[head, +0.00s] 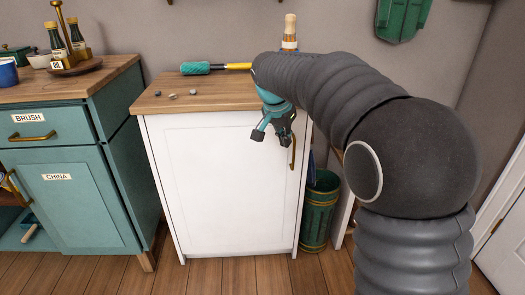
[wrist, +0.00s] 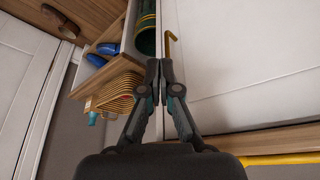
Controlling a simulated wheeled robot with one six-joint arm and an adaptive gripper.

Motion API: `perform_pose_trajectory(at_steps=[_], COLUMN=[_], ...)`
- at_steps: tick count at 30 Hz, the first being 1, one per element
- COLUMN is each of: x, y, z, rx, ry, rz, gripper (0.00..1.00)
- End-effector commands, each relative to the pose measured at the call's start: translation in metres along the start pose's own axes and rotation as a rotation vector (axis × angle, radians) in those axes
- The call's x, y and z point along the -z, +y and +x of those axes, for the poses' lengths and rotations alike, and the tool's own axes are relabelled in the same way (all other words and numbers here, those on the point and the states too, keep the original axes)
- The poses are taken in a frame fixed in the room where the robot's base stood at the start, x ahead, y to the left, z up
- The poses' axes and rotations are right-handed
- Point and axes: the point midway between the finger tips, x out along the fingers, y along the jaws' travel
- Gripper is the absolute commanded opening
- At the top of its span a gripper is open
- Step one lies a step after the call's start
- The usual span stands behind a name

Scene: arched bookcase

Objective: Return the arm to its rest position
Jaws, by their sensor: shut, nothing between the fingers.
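My arm reaches over from the right of the head view and bends down at its end. My gripper (head: 270,137) hangs in front of the upper part of the white cabinet door (head: 215,190), just left of its brass handle. In the wrist view my gripper's fingertips (wrist: 159,68) meet, with nothing between them. The brass handle (wrist: 170,47) shows just beyond the fingertips; I cannot tell the exact gap. The white door (wrist: 245,60) fills the right of that view.
A teal cabinet (head: 85,190) stands left. A green bin (head: 319,212) stands right of the white cabinet. Open floor lies in front.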

Motion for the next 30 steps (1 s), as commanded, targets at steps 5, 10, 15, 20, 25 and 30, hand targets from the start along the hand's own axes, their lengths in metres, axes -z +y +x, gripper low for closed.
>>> perform_pose_trajectory(at_steps=[5,10,15,20,25,30], x=[0.002,0.003,0.004,0.005,0.001,-0.029], y=[0.004,0.01,0.014,0.015,0.008,0.014], z=[-0.042,-0.069,-0.082,-0.085,-0.075,-0.046], rx=[0.007,0.006,0.004,0.008,0.036,0.053], ry=[0.003,0.002,0.0,0.003,0.003,-0.046], rz=[-0.005,-0.008,-0.008,-0.05,-0.192,-0.375], gripper=[0.0,0.0,0.0,0.0,0.0,0.0])
